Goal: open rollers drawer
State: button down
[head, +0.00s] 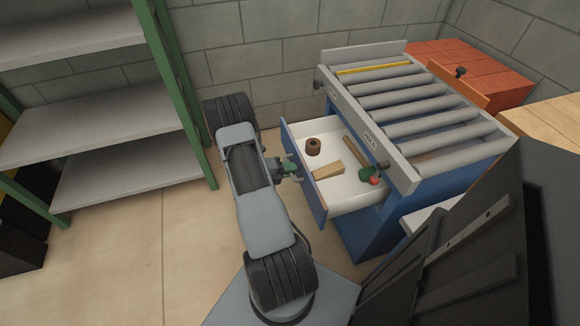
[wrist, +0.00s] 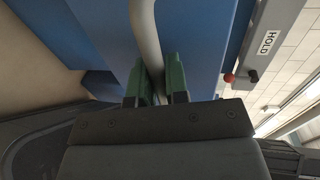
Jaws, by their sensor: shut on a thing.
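The rollers drawer (head: 318,196) sticks out of the blue roller stand (head: 365,225), below the grey rollers. Its white inside shows, holding a brown ring-shaped piece (head: 313,146), a tan wedge (head: 328,170) and a wooden-handled tool (head: 355,152). My gripper (head: 291,167) is at the drawer's blue front. In the wrist view, my gripper's green fingers (wrist: 161,88) are shut on the pale bar handle (wrist: 146,35), one on each side of it. The handle is largely hidden behind my gripper in the head view.
A green-framed shelf (head: 100,125) stands at left. Red bricks (head: 450,62) are stacked behind the stand. A HOLD label (wrist: 267,43) and a red knob (wrist: 229,78) are on the stand's side. Bare floor (head: 140,260) lies left of the drawer.

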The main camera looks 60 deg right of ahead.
jog(key=shift+w+a, duration=0.1)
dwell(0.3)
jog(key=c, duration=1.1)
grip_release()
jog(key=shift+c, duration=0.2)
jog(key=p+v, duration=0.1)
jog(key=v, duration=1.3)
jog(key=shift+p, duration=0.4)
